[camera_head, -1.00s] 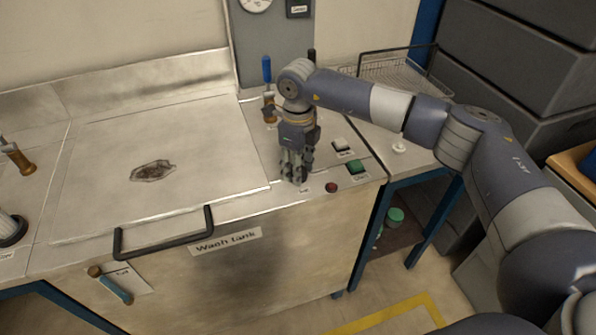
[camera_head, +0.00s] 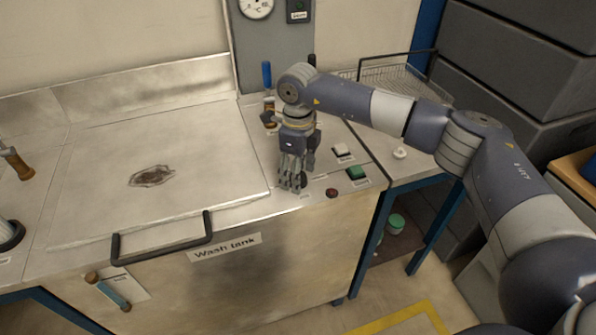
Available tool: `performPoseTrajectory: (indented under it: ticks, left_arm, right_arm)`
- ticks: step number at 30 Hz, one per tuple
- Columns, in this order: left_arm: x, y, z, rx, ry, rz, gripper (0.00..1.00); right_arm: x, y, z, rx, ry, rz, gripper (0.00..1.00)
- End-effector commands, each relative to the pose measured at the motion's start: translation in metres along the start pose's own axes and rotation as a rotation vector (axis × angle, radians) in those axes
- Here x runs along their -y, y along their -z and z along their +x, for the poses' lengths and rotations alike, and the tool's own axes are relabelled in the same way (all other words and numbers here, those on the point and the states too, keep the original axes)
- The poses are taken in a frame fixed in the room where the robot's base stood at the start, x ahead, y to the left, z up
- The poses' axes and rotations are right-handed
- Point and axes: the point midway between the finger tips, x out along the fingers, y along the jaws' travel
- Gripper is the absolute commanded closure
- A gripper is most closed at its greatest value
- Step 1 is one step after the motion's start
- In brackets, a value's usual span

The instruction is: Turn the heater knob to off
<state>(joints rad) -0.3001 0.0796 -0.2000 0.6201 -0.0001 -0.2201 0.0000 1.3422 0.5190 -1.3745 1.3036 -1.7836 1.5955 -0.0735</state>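My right gripper (camera_head: 293,186) comes in from the right and points down at the front of the control panel (camera_head: 326,169), right of the wash tank lid. Its fingers look close together at the panel surface. A dark round edge, likely the heater knob (camera_head: 306,180), shows just behind and right of the fingertips. The rest is hidden, so I cannot tell the knob's position or whether the fingers grip it. A small dark red lamp (camera_head: 332,193) sits right of the fingertips. My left gripper is not in view.
A white button (camera_head: 341,149) and a green button (camera_head: 356,172) lie right of the gripper. A blue-handled valve (camera_head: 267,78) stands behind it. The lid (camera_head: 205,155) with a black handle (camera_head: 163,245) lies left. A dial gauge (camera_head: 257,4) hangs above.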

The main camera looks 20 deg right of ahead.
Motion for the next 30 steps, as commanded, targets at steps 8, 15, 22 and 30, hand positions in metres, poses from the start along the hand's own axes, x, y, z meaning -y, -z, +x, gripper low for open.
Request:
performPoseTrajectory:
  ticks: [8,15,22,30]
  left_arm:
    - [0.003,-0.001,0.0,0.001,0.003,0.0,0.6]
    - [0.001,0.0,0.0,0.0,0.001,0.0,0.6]
    - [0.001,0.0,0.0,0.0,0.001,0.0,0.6]
    - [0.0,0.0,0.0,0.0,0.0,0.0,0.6]
  right_arm:
    - [0.0,-0.001,-0.008,0.001,0.001,0.001,0.42]
    - [0.001,-0.001,-0.052,0.003,0.002,0.002,0.42]
    - [0.001,-0.001,-0.098,0.003,0.002,0.001,0.42]
    - [0.0,0.0,-0.119,-0.001,0.0,0.0,0.42]
